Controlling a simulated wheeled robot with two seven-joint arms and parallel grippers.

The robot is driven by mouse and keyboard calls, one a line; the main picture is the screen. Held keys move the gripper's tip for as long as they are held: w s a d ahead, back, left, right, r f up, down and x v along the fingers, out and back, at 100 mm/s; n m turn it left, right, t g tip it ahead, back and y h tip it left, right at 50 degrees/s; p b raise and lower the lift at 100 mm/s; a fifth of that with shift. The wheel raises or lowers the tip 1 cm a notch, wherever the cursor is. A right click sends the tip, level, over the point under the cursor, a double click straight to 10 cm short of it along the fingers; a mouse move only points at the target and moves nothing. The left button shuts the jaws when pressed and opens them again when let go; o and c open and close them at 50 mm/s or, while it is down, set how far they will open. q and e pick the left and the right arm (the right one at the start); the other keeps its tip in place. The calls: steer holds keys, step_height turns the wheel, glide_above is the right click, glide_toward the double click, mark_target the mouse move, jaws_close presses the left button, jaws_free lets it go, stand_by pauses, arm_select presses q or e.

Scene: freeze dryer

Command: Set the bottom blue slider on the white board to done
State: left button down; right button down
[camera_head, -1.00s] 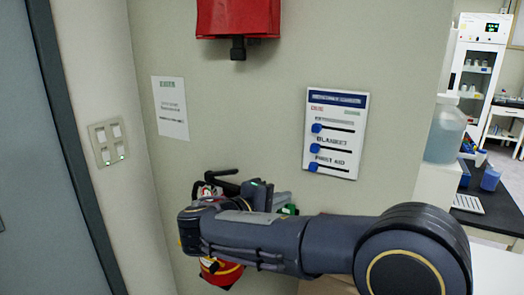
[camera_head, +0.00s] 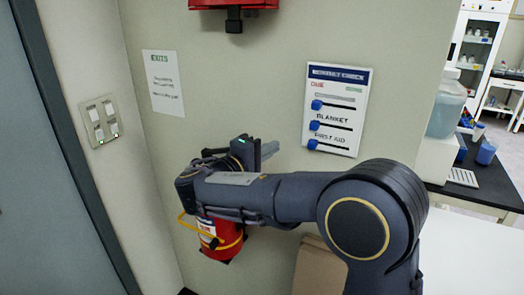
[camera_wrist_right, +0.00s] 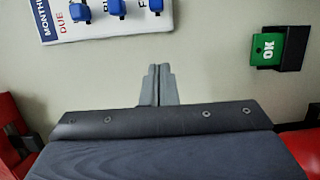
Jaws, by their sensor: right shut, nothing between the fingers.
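The white board (camera_head: 357,112) hangs on the wall with three blue sliders, one above the other. The bottom blue slider (camera_head: 312,144), by the words FIRST AID, sits at the left end of its slot, on the side under the red DUE. The upper two sliders are also at the left. In the wrist view the bottom slider (camera_wrist_right: 156,5) is cut by the top edge. My right gripper (camera_head: 272,149) is shut and empty, left of the bottom slider at about its height, apart from it. Its closed fingers (camera_wrist_right: 158,80) show in the wrist view. My left gripper is out of view.
A red fire extinguisher (camera_head: 222,246) stands behind and below my right gripper. A paper sign (camera_head: 163,83) and a switch plate (camera_head: 100,121) are at left. A green OK tag (camera_wrist_right: 267,48) shows in the wrist view. A bench (camera_head: 480,190) is at right.

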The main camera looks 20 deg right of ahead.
mark_target(313, 144)
steer(key=d+p, duration=0.1)
steer(key=d, duration=0.5)
steer(key=shift+s+r+p, duration=0.1)
steer(key=shift+s+p, duration=0.1)
steer(key=shift+p, duration=0.15)
steer(key=shift+s+d, duration=0.2)
steer(key=shift+s, duration=0.1)
steer(key=shift+d, duration=0.1)
